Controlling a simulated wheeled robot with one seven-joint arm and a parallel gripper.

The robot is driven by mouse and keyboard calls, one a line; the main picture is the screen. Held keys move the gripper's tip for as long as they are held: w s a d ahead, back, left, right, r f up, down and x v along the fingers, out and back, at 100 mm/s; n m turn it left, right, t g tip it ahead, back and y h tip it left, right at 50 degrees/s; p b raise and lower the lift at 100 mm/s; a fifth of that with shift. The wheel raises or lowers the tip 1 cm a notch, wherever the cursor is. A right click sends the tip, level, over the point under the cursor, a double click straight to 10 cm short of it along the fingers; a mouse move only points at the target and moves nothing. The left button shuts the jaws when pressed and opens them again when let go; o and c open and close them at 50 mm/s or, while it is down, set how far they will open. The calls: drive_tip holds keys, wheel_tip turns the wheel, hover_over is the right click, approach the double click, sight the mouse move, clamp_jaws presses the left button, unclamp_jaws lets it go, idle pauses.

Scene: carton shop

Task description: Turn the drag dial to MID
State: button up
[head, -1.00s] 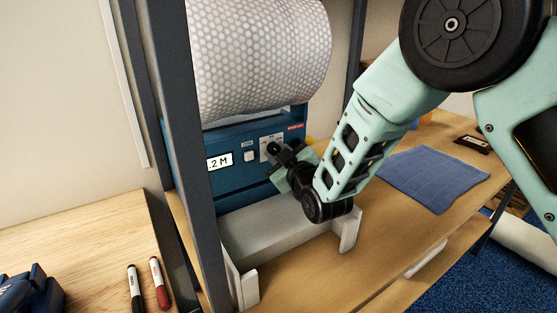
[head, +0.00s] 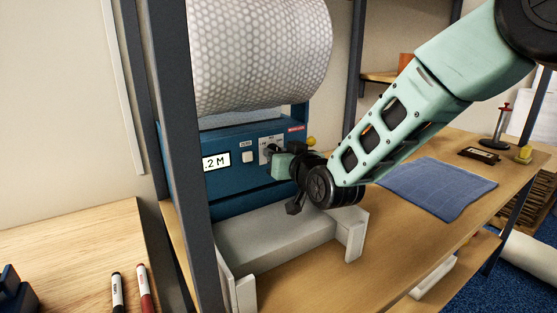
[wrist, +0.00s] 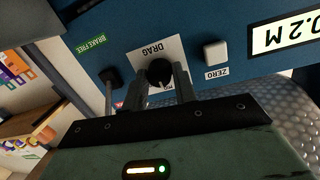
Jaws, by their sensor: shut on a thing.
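The drag dial (wrist: 159,72) is a round black knob on a white plate marked DRAG (wrist: 140,52), on the blue front panel (wrist: 192,32) of the machine. In the wrist view the panel appears upside down. My gripper (wrist: 166,80) is shut on the dial, with a finger on either side of it. Part of the plate's lettering is hidden behind the fingers, and I cannot tell which mark the dial points to. In the head view my gripper (head: 277,150) meets the panel at the plate and mostly hides the dial.
A ZERO button (wrist: 215,53) and a length display (head: 216,161) sit beside the dial. A lever (wrist: 109,82) by the BRAKE FREE label is close to the fingers. A bubble-wrap roll (head: 260,55) hangs above; a pale tray (head: 275,229) lies below.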

idle(0.5)
drive_tip(key=o, duration=1)
drive_tip(key=shift+c, duration=0.2)
drive_tip(key=b+v, duration=0.2)
drive_tip(key=v, duration=1.5)
drive_tip(key=shift+d+b, duration=0.2)
drive_tip(key=shift+b, duration=0.2)
drive_tip(key=shift+s, duration=0.15)
drive_tip(key=s+f+n+g+h+p, duration=0.2)
drive_tip(key=s+f+g+h+p, duration=0.15)
drive_tip(key=s+f+g, duration=0.4)
drive_tip(key=s+d+r+n+g+h+p, duration=0.1)
drive_tip(key=s+d+g+h+p, duration=0.2)
drive_tip(key=s+d+g, duration=0.4)
drive_tip(key=s+h, duration=0.1)
drive_tip(key=s, duration=0.8)
drive_tip(key=shift+s+d, duration=0.4)
